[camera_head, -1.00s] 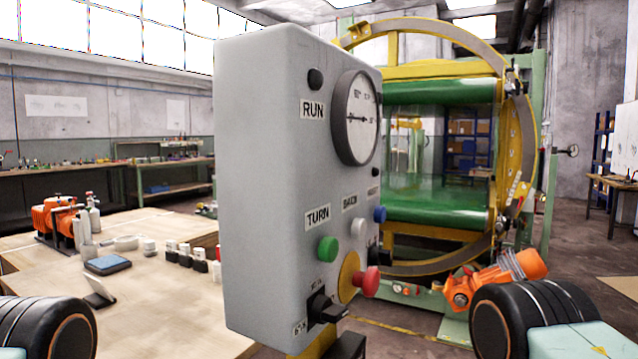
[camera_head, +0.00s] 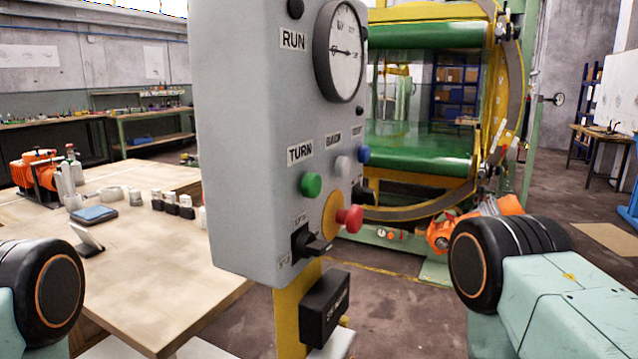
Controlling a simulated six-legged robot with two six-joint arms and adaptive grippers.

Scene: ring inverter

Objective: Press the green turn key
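The green turn key (camera_head: 311,184) is a round button on the front of the grey control box (camera_head: 238,150), just under the TURN label (camera_head: 300,152). Nothing touches it or covers it. Dark round parts of my own arms show at the lower left and lower right edges of the view. Neither of my grippers is in view.
Near the green key are a white button (camera_head: 343,165), a blue button (camera_head: 364,154), a red mushroom button (camera_head: 350,218) and a black rotary switch (camera_head: 308,243). A wooden table (camera_head: 130,270) stands at left. The ring machine (camera_head: 425,160) is behind the box.

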